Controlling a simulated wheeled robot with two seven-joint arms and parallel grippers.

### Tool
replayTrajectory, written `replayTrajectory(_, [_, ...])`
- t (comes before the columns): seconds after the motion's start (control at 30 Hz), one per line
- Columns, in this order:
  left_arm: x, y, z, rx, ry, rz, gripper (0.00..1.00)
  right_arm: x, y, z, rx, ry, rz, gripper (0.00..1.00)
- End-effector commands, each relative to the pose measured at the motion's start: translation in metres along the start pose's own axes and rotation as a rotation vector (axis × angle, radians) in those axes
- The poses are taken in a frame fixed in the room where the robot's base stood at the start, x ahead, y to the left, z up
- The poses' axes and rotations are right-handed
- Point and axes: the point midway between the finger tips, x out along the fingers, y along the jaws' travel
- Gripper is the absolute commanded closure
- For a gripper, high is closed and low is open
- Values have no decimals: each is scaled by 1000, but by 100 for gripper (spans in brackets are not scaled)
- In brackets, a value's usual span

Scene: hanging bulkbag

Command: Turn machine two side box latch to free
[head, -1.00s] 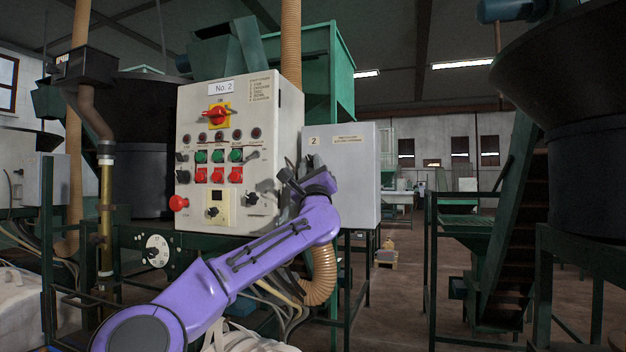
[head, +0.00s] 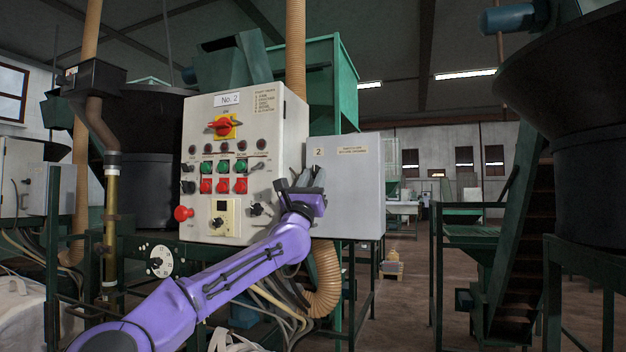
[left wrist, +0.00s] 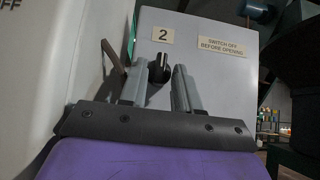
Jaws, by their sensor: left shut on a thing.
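The machine two side box (head: 352,205) is a pale grey box with a "2" label, right of the No. 2 control cabinet. My left gripper (head: 308,180) is at the box's left part, and its fingers and wrist hide the latch in the head view. In the left wrist view the latch (left wrist: 160,68) is a small black knob on the box front, standing nearly upright with a slight tilt. My left gripper (left wrist: 159,88) has one finger on each side of it and is shut on it. My right gripper is not in view.
The No. 2 control cabinet (head: 240,150) with a red rotary switch (head: 223,126) and several buttons stands close left of my gripper. A brown lever (left wrist: 113,55) shows beside the left finger. A ribbed hose (head: 325,280) hangs below. Open floor (head: 405,300) lies to the right.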

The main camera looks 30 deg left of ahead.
Motion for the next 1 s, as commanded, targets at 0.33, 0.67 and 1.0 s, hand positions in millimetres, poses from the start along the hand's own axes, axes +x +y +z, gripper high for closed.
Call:
replayTrajectory(0.33, [2,2,5,0,-8,5,62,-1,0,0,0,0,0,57])
replayTrajectory(0.67, [-3,2,2,0,-5,4,62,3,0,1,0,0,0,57])
replayTrajectory(1.0, [-73,3,-1,-4,-6,4,62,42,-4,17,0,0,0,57])
